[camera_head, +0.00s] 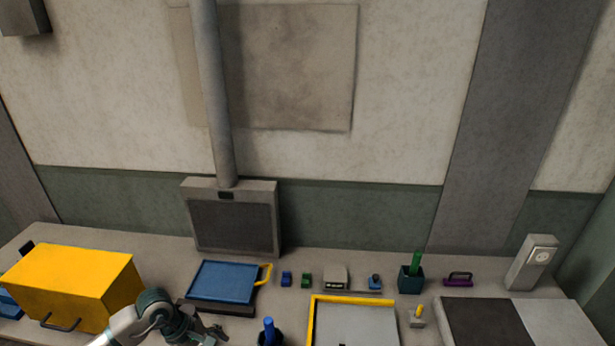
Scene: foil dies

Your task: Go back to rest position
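My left arm comes in at the bottom left, and its dark gripper (212,332) is low over the table's front, just below the blue panel with the yellow handle (226,281). Its fingers are small and partly cut by the bottom edge, so I cannot tell whether they are open or shut. I see nothing clearly held in it. My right gripper is not in view.
A yellow box (75,280) stands left of my arm. A blue-handled piece (268,328) stands right of my gripper. A yellow-rimmed tray (313,320), small blocks, a dark cup (411,281) and a dark panel (485,325) lie farther right.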

